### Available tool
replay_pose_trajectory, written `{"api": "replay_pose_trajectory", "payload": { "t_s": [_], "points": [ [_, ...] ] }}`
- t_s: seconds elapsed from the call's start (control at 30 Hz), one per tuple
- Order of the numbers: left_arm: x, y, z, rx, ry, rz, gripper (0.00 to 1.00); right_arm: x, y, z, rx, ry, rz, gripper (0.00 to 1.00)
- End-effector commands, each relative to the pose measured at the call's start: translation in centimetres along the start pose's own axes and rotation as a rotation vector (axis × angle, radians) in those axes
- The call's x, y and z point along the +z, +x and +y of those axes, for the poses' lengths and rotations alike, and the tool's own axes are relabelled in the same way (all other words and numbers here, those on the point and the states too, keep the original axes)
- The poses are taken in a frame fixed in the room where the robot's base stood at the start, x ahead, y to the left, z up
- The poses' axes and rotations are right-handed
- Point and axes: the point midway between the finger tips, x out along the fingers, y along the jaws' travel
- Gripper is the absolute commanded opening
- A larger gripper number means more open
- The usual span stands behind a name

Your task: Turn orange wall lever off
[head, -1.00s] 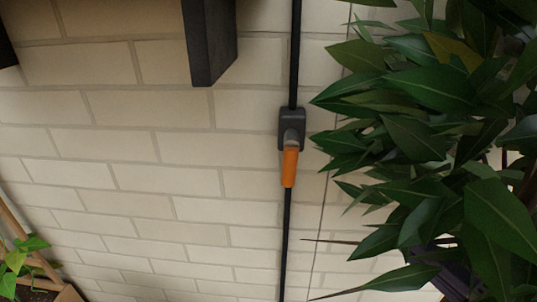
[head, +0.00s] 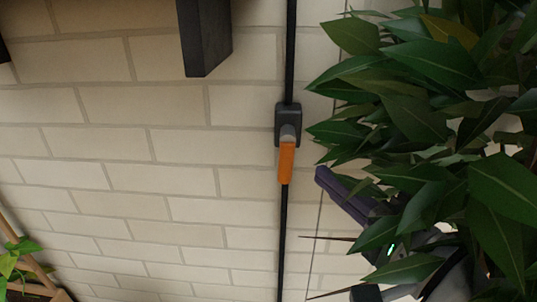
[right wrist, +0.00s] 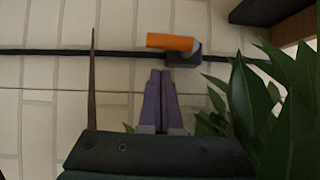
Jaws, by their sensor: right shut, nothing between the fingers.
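The orange lever (head: 286,162) hangs straight down from a dark grey box (head: 288,122) on a black vertical pipe on the brick wall. In the right wrist view the lever (right wrist: 170,42) lies sideways at the top centre, beyond my fingertips. My right gripper (head: 322,176) comes in from the lower right, partly hidden by leaves. Its purple fingers also show in the right wrist view (right wrist: 160,75), pressed together and empty. The fingertips are to the right of the lever and apart from it in the head view. My left gripper is out of view.
A leafy plant (head: 430,110) fills the right side and overlaps my right arm. A dark beam (head: 206,35) juts out at the top. Another plant (head: 15,258) stands at the lower left. The wall left of the pipe (head: 283,240) is clear.

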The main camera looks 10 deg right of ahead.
Motion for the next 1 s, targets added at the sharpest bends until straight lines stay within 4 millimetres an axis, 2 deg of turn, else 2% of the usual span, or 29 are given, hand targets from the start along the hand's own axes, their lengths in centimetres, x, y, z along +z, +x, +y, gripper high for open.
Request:
{"api": "replay_pose_trajectory", "payload": {
  "t_s": [0.1, 0.27, 0.67, 1.0],
  "points": [
    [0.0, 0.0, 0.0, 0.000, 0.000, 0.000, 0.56, 1.1, 1.1, -0.1, -0.002, 0.003, 0.001, 0.00],
    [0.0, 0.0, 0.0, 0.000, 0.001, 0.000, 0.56, 1.8, 1.7, -0.1, 0.000, 0.001, 0.000, 0.00],
    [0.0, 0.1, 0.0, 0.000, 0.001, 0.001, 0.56, 1.8, 1.8, 0.0, -0.001, 0.001, 0.000, 0.00],
    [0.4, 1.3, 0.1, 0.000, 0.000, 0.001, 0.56, 2.0, 1.9, 0.3, -0.034, 0.049, 0.000, 0.00]
  ]
}}
